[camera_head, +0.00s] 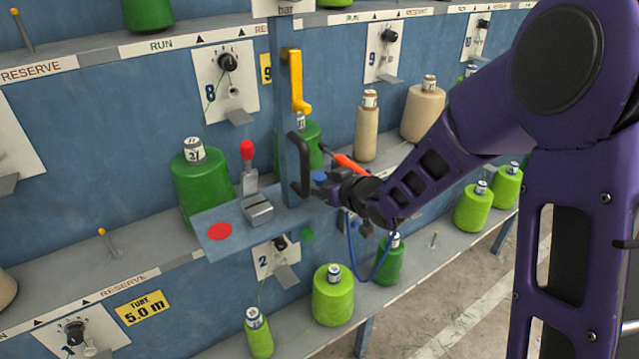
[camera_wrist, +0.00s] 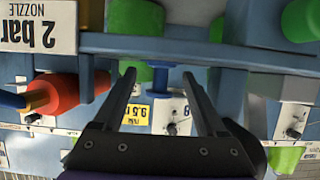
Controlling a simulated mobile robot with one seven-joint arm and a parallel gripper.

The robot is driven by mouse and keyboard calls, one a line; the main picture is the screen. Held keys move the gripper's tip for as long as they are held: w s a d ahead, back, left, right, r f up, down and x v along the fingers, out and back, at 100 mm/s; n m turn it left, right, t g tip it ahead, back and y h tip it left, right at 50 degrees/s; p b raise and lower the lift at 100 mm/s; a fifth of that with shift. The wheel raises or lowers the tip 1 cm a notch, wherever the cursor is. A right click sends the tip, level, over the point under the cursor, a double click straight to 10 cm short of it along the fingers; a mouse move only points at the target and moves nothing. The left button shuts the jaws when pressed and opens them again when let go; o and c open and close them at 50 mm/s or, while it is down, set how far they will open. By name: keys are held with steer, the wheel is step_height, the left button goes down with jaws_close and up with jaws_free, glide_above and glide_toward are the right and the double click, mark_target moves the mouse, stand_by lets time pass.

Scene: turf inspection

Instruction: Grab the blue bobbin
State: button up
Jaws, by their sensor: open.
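A small blue bobbin (camera_wrist: 159,80) shows in the wrist view, below a grey-blue bar and between the fingertips. In the head view, a small blue piece (camera_head: 320,178), which looks like the bobbin, sits beside the fingers at the right end of the small bracket shelf. My gripper (camera_wrist: 159,73) is open, with one finger on each side of the bobbin in the picture. Whether the fingers touch it I cannot tell.
The bracket shelf (camera_head: 205,243) carries a red-knobbed lever (camera_head: 248,165) and a grey block (camera_head: 258,210). A black handle (camera_head: 300,165) stands close to my gripper. A red-orange tool (camera_wrist: 62,92) is near my gripper, and a blue hose (camera_head: 376,268) hangs below. Green cones (camera_head: 333,298) line the lower shelf.

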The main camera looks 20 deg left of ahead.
jaws_close()
stand_by(0.4)
